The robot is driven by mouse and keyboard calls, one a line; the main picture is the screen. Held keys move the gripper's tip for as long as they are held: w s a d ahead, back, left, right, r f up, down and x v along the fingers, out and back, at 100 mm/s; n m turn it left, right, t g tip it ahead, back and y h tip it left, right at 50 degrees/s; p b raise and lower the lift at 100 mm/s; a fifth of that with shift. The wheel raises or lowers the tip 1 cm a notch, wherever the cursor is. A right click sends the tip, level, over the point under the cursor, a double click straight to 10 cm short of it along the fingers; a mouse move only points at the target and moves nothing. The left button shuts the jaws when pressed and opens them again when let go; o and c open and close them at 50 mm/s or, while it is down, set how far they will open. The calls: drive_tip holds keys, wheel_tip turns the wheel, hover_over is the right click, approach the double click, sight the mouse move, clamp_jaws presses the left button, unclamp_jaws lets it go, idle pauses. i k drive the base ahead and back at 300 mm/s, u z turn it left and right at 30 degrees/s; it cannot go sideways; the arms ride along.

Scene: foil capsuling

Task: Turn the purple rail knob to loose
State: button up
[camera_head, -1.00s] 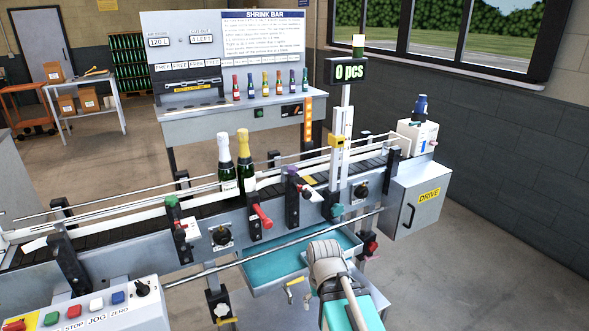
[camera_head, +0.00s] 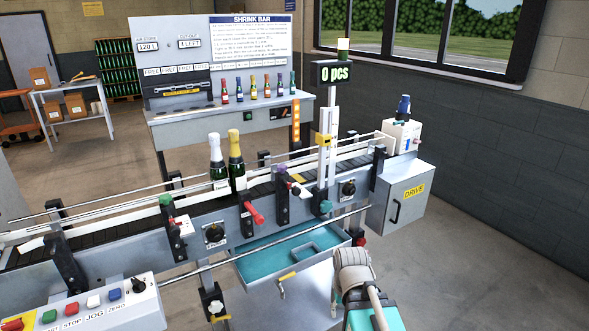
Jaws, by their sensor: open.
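The purple rail knob (camera_head: 281,168) sits on top of a black rail post (camera_head: 282,195) on the near side of the bottle conveyor (camera_head: 110,229), right of the two bottles. It is small in view, and I cannot tell its turn setting. I cannot make out my gripper's fingers.
A green knob (camera_head: 166,200) and a red handle (camera_head: 254,213) stand along the same near side. Two foil-topped bottles (camera_head: 221,178) stand on the belt. A long metal bar crosses in front, above a teal tray (camera_head: 262,264). The floor at the right is clear.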

sight(281, 168)
drive_tip(key=z, duration=0.4)
drive_tip(key=k, duration=0.5)
drive_tip(key=z, duration=0.9)
drive_tip(key=k, duration=0.65)
drive_tip(key=z, duration=0.4)
drive_tip(key=i, duration=1.15)
drive_tip(key=u, duration=0.55)
drive_tip(key=i, duration=0.65)
drive_tip(key=u, duration=0.95)
drive_tip(key=i, duration=0.75)
drive_tip(key=u, duration=0.55)
